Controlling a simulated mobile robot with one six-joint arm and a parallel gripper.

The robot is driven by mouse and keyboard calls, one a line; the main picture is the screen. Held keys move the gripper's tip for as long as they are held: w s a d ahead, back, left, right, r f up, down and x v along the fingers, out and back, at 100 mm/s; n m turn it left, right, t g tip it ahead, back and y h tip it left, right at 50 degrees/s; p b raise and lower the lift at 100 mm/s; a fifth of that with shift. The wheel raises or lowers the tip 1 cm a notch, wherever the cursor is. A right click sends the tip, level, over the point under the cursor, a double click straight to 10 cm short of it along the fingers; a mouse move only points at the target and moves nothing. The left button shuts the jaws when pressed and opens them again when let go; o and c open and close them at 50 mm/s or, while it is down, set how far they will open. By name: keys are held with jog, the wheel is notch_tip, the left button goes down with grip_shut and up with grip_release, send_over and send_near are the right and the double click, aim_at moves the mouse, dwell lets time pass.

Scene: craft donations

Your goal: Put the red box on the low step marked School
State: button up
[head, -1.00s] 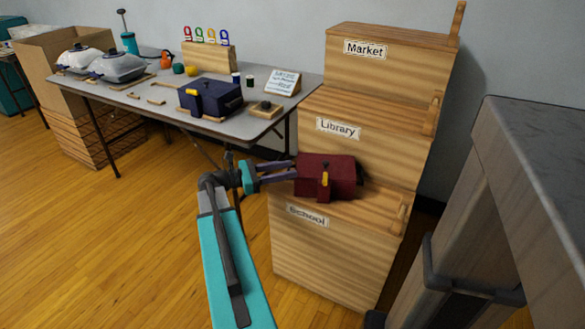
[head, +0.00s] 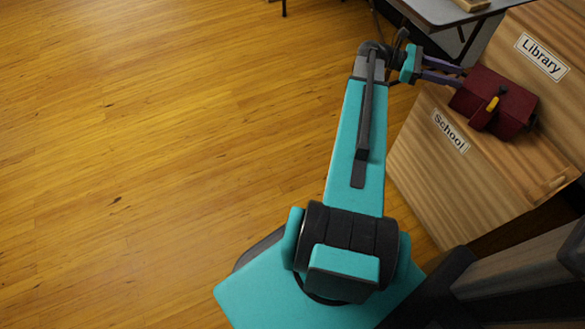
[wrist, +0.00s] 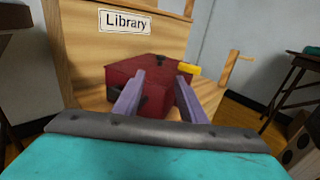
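The red box (head: 494,101), dark red with a yellow latch, sits on the low wooden step marked School (head: 450,158), below the Library label. Whether its underside lies fully flat on the step is hidden. My gripper (head: 463,80) reaches in from the left, its two purple fingers level with the box's left side. In the wrist view the red box (wrist: 152,76) is straight ahead. My gripper (wrist: 158,82) shows there with fingers spread apart, overlapping the box's near side. The box looks wider than the finger gap, and I see no clear clamping. Contact cannot be told.
The Library tier (head: 549,62) rises right behind the box. A grey table (head: 440,12) stands beyond it at the top edge. Open wooden floor (head: 150,150) lies to the left. A dark grey structure fills the lower right.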

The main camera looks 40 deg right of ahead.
jog(key=w+a+f+t+y, duration=0.1)
jog(key=w+a+f+t, duration=0.3)
jog(key=a+f, duration=0.5)
jog(key=w+a+f+t+y, duration=0.1)
jog(key=w+a+f, duration=0.55)
jog(key=f, duration=0.45)
jog(key=w+a+f+t+y, duration=0.1)
jog(key=w+a+f+t, duration=0.25)
jog(key=a+f, duration=0.6)
jog(key=s+a+f+m+y, duration=0.2)
jog(key=a+f, duration=0.4)
jog(key=a, duration=0.6)
jog(key=s+a+f+m+t+y, duration=0.1)
jog(key=a+f, duration=0.4)
jog(key=a, duration=0.7)
jog(key=s+a+f+m+y, duration=0.3)
jog(key=a+f, duration=0.3)
jog(key=a, duration=0.7)
jog(key=shift+f+m+y, duration=0.3)
jog(key=shift+m+y, duration=0.2)
jog(key=shift+r+t, duration=0.1)
jog(key=shift+t, duration=0.15)
